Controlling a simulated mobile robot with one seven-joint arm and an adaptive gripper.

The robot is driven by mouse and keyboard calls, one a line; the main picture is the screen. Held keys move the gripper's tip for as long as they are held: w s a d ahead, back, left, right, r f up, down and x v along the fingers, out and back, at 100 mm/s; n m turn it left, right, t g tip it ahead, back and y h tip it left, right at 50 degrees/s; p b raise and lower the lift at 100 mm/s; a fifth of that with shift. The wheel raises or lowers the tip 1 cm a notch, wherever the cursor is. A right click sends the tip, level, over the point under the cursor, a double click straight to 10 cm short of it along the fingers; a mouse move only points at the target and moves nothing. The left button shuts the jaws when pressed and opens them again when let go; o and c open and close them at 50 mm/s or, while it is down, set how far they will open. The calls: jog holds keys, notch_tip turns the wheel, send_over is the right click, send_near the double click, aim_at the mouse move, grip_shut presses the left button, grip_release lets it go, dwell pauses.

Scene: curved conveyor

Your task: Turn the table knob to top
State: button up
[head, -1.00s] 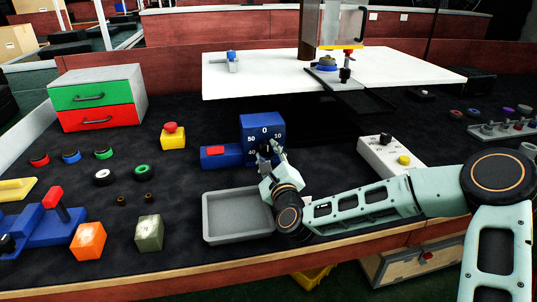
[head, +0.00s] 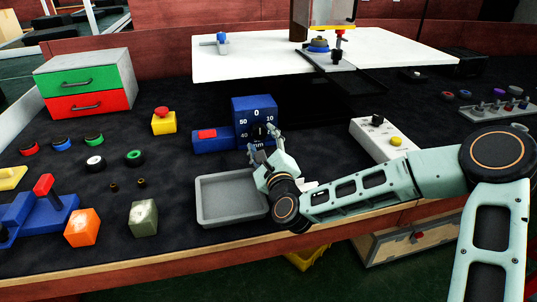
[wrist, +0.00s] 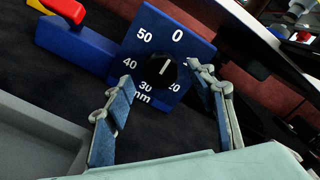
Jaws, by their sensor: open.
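A blue dial box (head: 254,104) stands on the black tabletop, with white numbers from 0 to 50 on its face. Its round black knob (wrist: 160,72) faces me in the wrist view. A short white pointer line on the knob is aimed roughly toward the 0 at the top of the face. My gripper (head: 262,141) is open in front of the dial box. In the wrist view, its two fingers (wrist: 163,78) are spread to the left and right of the knob, apart from it, and hold nothing. In the head view, the fingers partly cover the dial's lower face.
A blue base with a red button (head: 208,134) adjoins the dial box on its left. A grey tray (head: 204,210) lies below left of my gripper. A white box with a black knob and yellow button (head: 397,142) stands right. A white raised table (head: 270,62) is behind.

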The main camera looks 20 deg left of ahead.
jog(key=v, duration=0.9)
jog(key=shift+s+d, duration=0.15)
jog(key=shift+s, duration=0.2)
jog(key=shift+w, duration=0.1)
